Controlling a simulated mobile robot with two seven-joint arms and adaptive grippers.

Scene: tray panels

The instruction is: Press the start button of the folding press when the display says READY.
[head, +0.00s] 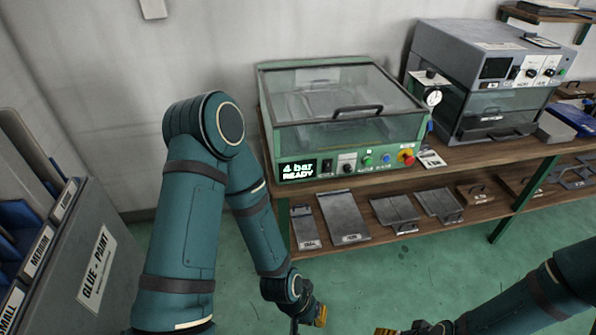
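The green press (345,135) with a clear lid and black handle stands on the wooden bench; the lid looks down. Its display (298,169) reads "4 bar READY". Right of it on the front panel are a black switch, a knob (346,162), a green button (367,160), a blue button (386,158) and a red button on yellow (406,157). Their labels are too small to read. My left gripper (309,322) is low at the bottom edge, below and apart from the panel, partly cut off. My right gripper (398,331) is mostly cut off at the bottom edge.
A grey machine (490,75) with knobs stands right of the press, with a gauge (432,97) between them. The lower shelf (405,231) holds several metal plates. A grey cabinet (75,235) with labelled bins is at left. Green floor lies open before the bench.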

